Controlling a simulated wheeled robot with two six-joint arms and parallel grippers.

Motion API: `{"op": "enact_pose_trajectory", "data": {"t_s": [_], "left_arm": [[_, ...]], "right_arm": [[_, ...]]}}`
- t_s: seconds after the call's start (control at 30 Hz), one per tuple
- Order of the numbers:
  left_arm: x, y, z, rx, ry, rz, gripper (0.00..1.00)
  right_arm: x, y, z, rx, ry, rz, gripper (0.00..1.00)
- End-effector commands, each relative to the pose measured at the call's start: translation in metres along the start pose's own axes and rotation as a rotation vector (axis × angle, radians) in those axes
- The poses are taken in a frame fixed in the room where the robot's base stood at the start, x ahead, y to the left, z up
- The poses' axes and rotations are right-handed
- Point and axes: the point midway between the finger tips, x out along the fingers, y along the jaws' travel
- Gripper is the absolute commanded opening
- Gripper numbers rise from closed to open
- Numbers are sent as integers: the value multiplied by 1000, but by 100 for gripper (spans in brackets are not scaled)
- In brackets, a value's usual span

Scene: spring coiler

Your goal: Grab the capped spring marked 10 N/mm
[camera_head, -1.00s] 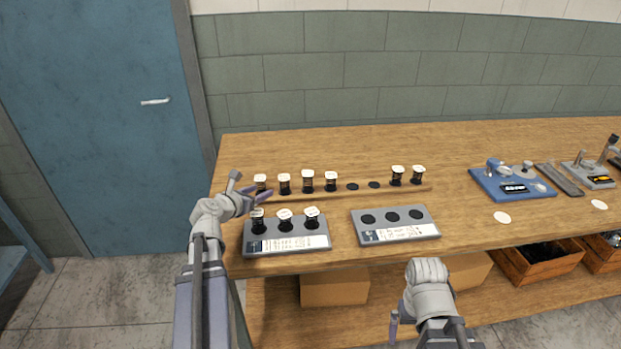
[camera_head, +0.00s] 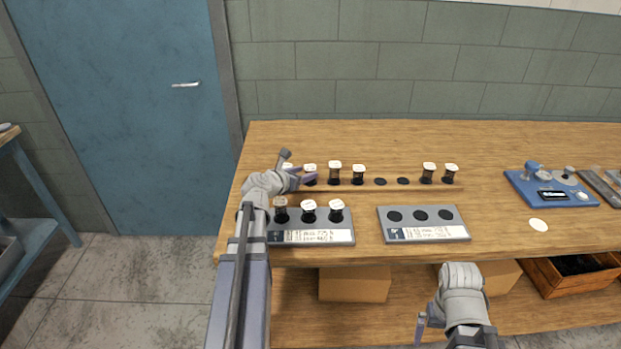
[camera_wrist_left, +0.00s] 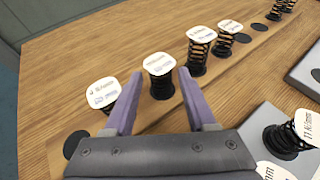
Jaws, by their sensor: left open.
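Several capped springs, black coils under white square caps, stand in a row on a thin wooden strip (camera_head: 400,187). My left gripper (camera_head: 304,177) is open at the row's left part. In the left wrist view, the second spring from the left (camera_wrist_left: 160,70) stands just ahead, between the fingertips. The leftmost spring (camera_wrist_left: 104,92) is partly hidden behind the left finger. A third (camera_wrist_left: 201,36) and another spring (camera_wrist_left: 229,28) stand to the right. The cap markings are too small to read surely. My right gripper (camera_head: 421,325) hangs low before the bench, only one finger visible.
A grey tray (camera_head: 340,238) with three capped springs lies in front of the row. A second grey tray (camera_head: 462,230) has three empty dark spots. A blue device (camera_head: 520,188) stands right. The wooden bench top (camera_head: 400,140) behind the row is clear.

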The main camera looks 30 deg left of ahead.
Motion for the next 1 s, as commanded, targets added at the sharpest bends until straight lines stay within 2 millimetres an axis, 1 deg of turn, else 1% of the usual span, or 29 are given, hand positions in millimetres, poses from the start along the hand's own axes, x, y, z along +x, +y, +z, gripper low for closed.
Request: {"op": "enact_pose_trajectory", "data": {"t_s": [0.07,0.17,0.27,0.4,0.53,0.63,0.8,0.83,1.0], "left_arm": [[1,0,0,0,0,0,56],[9,1,-1,1,0,0,56],[23,1,-1,1,0,0,56],[48,1,-2,1,0,-1,56],[68,1,-1,0,0,0,56],[72,1,0,0,0,0,56],[71,0,0,0,0,1,56],[71,0,0,0,0,1,55],[71,0,0,0,0,1,36]], "right_arm": [[0,0,0,0,0,0,100],[4,0,0,0,0,0,100],[10,-1,-1,0,0,0,100],[20,-2,-1,0,0,0,100],[27,-3,-2,0,0,0,100],[28,-3,-2,0,0,0,100],[27,-2,-2,0,0,0,100],[27,-2,-2,0,0,0,100],[27,-3,-2,0,0,0,100]]}}
